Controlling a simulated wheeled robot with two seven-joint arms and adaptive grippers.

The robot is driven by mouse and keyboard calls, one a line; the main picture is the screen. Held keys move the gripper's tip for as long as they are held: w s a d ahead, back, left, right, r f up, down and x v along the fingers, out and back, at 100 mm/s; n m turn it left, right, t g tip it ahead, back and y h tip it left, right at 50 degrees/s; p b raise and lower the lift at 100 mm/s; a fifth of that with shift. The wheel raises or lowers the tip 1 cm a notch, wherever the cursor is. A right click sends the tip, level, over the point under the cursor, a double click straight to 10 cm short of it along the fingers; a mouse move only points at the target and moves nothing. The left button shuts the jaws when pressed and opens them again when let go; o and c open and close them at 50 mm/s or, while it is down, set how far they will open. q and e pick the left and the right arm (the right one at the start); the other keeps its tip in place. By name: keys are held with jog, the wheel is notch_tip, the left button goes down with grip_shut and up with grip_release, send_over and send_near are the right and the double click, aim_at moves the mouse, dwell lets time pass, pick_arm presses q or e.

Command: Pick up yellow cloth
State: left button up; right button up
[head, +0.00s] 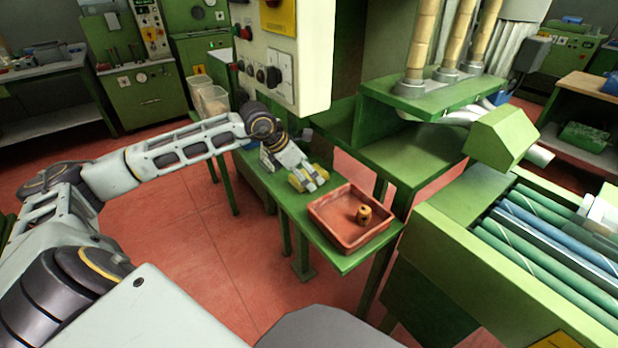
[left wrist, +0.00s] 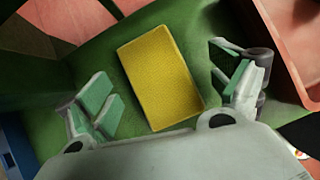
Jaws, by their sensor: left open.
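The yellow cloth (left wrist: 160,75) lies flat as a rectangle on the green bench (left wrist: 95,65) in the left wrist view. In the head view only bits of yellow show around my left gripper (head: 309,182), which hides most of the cloth. My left gripper (left wrist: 167,90) is open, with one green-padded finger on each side of the cloth. It looks low over the bench; whether the fingers touch the cloth, I cannot tell. Nothing is held between them. My right gripper is in neither view.
A red tray (head: 344,246) sits on the bench right of my left gripper, with a small yellow-brown cylinder (head: 364,215) inside; its edge (left wrist: 290,45) shows close to the right finger. A white control box (head: 285,60) overhangs behind. Clear containers (head: 213,104) stand further back.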

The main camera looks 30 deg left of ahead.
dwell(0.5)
pick_arm(q)
jog(key=c, duration=1)
jog(key=shift+c, duration=0.2)
